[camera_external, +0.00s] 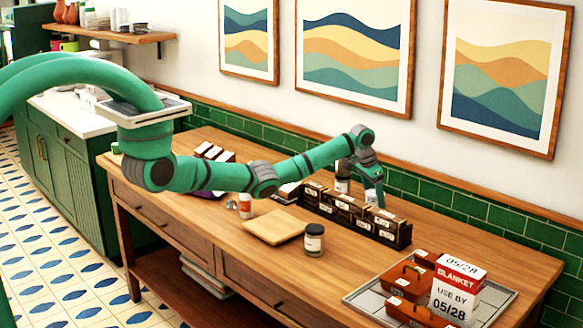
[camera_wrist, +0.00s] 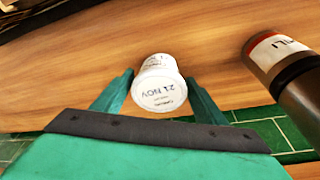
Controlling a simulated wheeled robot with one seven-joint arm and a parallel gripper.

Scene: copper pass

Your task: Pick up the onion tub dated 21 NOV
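A small white tub (camera_wrist: 160,86) with its lid reading "21 NOV" is in the middle of the wrist view. The smaller print on it is too small to read. My gripper (camera_wrist: 159,77) is open, with one finger on each side of the tub. I cannot tell whether either finger touches it. In the external view my gripper (camera_external: 374,197) is low over the back of the wooden table, behind the dark rack, and mostly hides the tub.
A brown jar with a label ending "ILI" (camera_wrist: 285,68) stands close right of the tub in the wrist view. A dark rack of boxes (camera_external: 392,237) stands in front of my gripper. The green tiled wall (camera_external: 480,209) is close behind. A wooden board (camera_external: 273,227) and a dark-lidded jar (camera_external: 314,240) are nearer the front.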

